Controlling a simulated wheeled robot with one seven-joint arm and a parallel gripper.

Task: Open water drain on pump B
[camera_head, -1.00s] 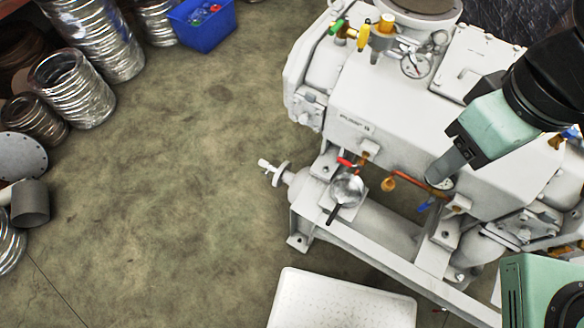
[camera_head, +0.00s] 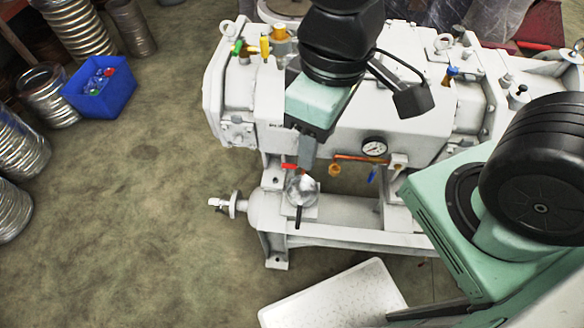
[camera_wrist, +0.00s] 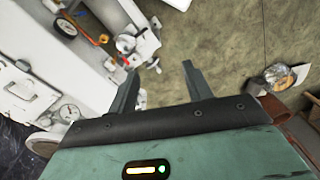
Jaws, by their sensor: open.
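The white pump (camera_head: 345,138) stands at the centre; its lettering is not readable now. A small red-handled valve (camera_head: 289,166) sits low on its front, above a round shiny cup (camera_head: 301,189). To the right are an orange-brown pipe (camera_head: 355,157) and a blue-handled valve (camera_head: 372,174). I cannot tell which valve is the water drain. My gripper (camera_head: 305,155) points down in front of the pump, overlapping the area just right of the red handle.
A pressure gauge (camera_head: 374,147) sits right of my gripper. A horizontal cylinder with a handwheel (camera_head: 233,205) extends left below the pump. A white tray (camera_head: 340,298) lies on the floor in front. A blue bin (camera_head: 100,92) and metal ducts stand left. Floor between is clear.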

